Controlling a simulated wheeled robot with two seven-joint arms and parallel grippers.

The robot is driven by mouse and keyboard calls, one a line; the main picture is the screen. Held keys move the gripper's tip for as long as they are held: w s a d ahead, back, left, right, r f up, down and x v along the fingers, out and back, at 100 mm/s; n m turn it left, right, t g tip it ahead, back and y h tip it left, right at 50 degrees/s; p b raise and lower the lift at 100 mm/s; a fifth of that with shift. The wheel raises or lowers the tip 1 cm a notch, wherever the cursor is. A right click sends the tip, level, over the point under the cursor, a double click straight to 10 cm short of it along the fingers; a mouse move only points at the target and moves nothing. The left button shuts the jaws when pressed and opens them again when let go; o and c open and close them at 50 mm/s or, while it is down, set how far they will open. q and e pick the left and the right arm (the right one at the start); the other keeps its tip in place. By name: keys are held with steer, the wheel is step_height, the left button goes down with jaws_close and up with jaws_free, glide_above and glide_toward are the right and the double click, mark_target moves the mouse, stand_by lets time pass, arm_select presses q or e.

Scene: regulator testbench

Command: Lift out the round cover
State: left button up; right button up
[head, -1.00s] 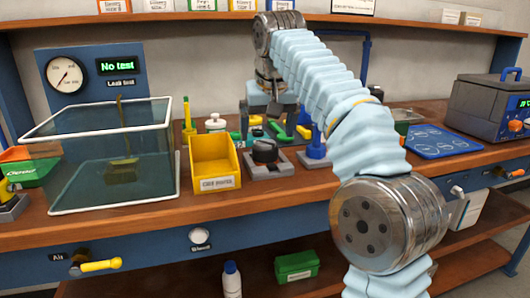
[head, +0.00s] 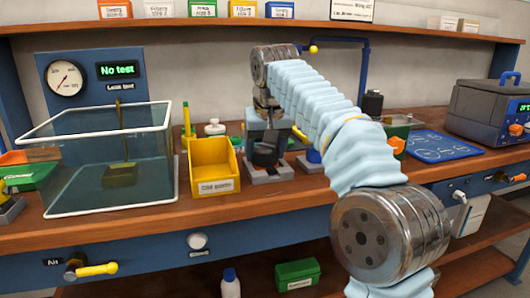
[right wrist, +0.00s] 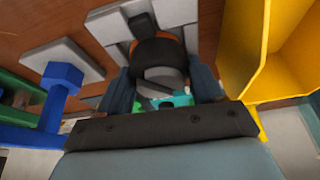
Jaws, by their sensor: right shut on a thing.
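The round cover (right wrist: 158,50) is a dark round piece with an orange edge and a grey face, at a grey block fixture (head: 270,173) on the bench. My right gripper (head: 266,150) points down over this fixture, just right of the yellow bin. In the right wrist view its two fingers (right wrist: 162,88) stand on either side of the dark piece, shut on it. The gripper hides much of the piece in the head view, and I cannot tell whether it is clear of its seat. My left gripper is not in view.
A blue post (right wrist: 62,85) on a grey plate is close on the other side. A glass water tank (head: 115,203) stands further left. A blue mat (head: 440,147) lies right.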

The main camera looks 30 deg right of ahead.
steer(key=shift+c, duration=0.8)
steer(key=shift+r, duration=0.1)
